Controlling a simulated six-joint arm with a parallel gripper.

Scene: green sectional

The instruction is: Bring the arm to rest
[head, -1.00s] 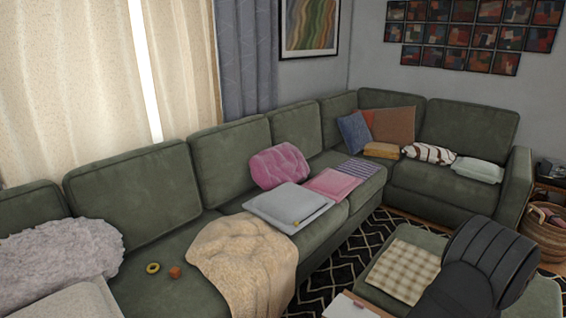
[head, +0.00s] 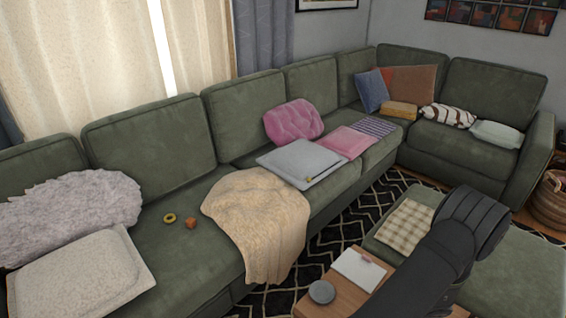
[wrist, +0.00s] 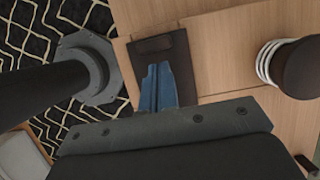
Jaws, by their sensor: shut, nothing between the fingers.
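My gripper (wrist: 158,88) shows in the wrist view as two blue fingers pressed together, with nothing between them. It is over a wooden surface (wrist: 220,55), and a dark flat piece lies behind the fingertips. I cannot tell how far apart they are. In the head view my dark arm rises at the lower right, with its bend in front of the green ottoman (head: 515,270). The gripper itself is out of the head view.
A wooden table (head: 308,306) at the bottom holds a grey disc (head: 321,291) and a white pad (head: 358,270), close to my arm. A checked cloth (head: 406,227) lies on the ottoman. The green sectional (head: 165,240) bears cushions, a beige blanket (head: 262,215) and a yellow ring (head: 169,218).

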